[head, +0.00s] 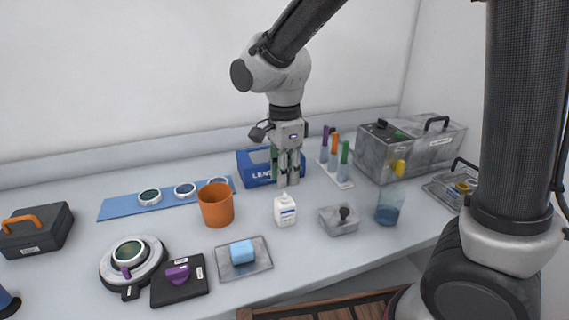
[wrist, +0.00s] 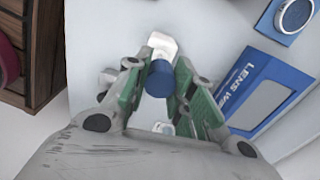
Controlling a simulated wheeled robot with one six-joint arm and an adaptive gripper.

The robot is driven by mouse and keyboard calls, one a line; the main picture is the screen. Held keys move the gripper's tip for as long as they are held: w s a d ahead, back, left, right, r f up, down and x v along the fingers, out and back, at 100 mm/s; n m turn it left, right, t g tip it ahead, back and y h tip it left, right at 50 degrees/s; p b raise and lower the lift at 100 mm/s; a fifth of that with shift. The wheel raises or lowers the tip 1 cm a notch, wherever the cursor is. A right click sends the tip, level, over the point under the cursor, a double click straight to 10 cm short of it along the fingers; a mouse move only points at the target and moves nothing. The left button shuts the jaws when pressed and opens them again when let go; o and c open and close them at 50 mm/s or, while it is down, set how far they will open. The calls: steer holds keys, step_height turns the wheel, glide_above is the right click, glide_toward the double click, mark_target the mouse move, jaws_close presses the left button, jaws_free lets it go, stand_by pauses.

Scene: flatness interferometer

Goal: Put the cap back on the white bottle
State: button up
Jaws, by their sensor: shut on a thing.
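The white bottle (head: 285,211) stands upright on the bench with a blue label and no cap on its neck. It also shows in the wrist view (wrist: 163,43), partly covered by the blue cap (wrist: 160,78). My gripper (wrist: 158,72) is shut on the blue cap, which sits between its green-sided fingers. In the head view my gripper (head: 288,182) points down, just behind and above the bottle. The cap cannot be made out there. The cap and bottle neck overlap in the wrist view, but the head view shows the fingertips apart from the bottle.
A blue lens wipes box (head: 258,167) stands close behind my gripper. An orange cup (head: 216,205) is left of the bottle. A grey block with a black knob (head: 339,221) and a glass beaker (head: 389,208) are to the right. Bench in front of the bottle is clear.

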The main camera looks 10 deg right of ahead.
steer(key=shift+f, duration=2.1)
steer(key=shift+f, duration=0.4)
steer(key=o, duration=1.2)
steer(key=shift+r, duration=3.55)
steer(key=shift+c, duration=0.2)
jaws_close()
